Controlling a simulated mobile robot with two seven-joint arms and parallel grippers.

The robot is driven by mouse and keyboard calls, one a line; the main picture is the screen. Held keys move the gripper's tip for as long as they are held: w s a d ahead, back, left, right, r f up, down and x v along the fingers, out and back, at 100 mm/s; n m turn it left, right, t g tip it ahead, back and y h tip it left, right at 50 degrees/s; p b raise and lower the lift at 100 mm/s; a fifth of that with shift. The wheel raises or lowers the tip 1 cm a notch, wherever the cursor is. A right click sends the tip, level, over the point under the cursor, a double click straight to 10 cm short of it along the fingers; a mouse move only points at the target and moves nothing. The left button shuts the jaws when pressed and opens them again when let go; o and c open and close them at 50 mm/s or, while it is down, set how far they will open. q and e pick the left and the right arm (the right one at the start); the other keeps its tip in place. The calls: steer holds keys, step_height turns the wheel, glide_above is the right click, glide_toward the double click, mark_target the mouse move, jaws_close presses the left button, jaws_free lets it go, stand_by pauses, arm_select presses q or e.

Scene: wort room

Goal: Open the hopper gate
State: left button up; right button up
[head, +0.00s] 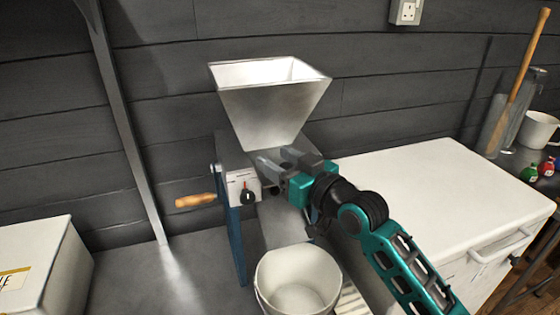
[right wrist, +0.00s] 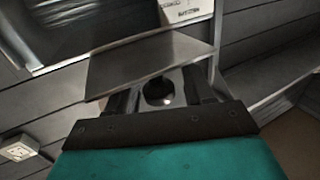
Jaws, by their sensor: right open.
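The metal hopper (head: 272,112) sits on top of the mill, whose front has a white plate with a black dial knob (head: 248,196). My right gripper (head: 268,166) is at the mill's throat, just below the hopper. In the right wrist view its two fingers (right wrist: 160,88) are apart, with a dark round knob (right wrist: 158,93) between them. A flat grey metal panel (right wrist: 145,60) lies just beyond the fingers. I cannot tell whether the fingers touch the knob. The gate is hidden behind the gripper in the head view. My left gripper is out of view.
A wooden crank handle (head: 195,200) sticks out left of the mill. A white bucket (head: 275,290) stands below it. A white chest (head: 425,185) is close on the right, under my right arm. A white box (head: 40,265) is at the left. Grey plank wall is behind.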

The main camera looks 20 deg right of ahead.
steer(key=v, duration=1.3)
stand_by(0.4)
steer(key=s+a+f+m+g+h, duration=0.1)
steer(key=s+f+g+h, duration=0.45)
steer(key=f, duration=0.75)
steer(key=s+d+f+m+g+h, duration=0.1)
steer(key=s+f+g, duration=0.3)
steer(key=s, duration=0.3)
steer(key=s+f+m+g+h, duration=0.1)
steer(key=s+f+g, duration=0.3)
steer(key=s, duration=0.3)
arm_select(q)
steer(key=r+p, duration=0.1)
steer(key=p, duration=0.1)
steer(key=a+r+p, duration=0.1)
steer(key=p, duration=0.1)
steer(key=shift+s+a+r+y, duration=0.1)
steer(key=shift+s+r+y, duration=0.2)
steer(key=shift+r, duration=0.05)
arm_select(e)
steer(key=w+a+f+t+y, duration=0.2)
steer(key=w+f+t, duration=0.2)
steer(key=w+t, duration=0.3)
steer(key=shift+w+a+f+n+t, duration=0.3)
steer(key=shift+w+a+f+t, duration=0.05)
steer(key=shift+w+a+t, duration=0.1)
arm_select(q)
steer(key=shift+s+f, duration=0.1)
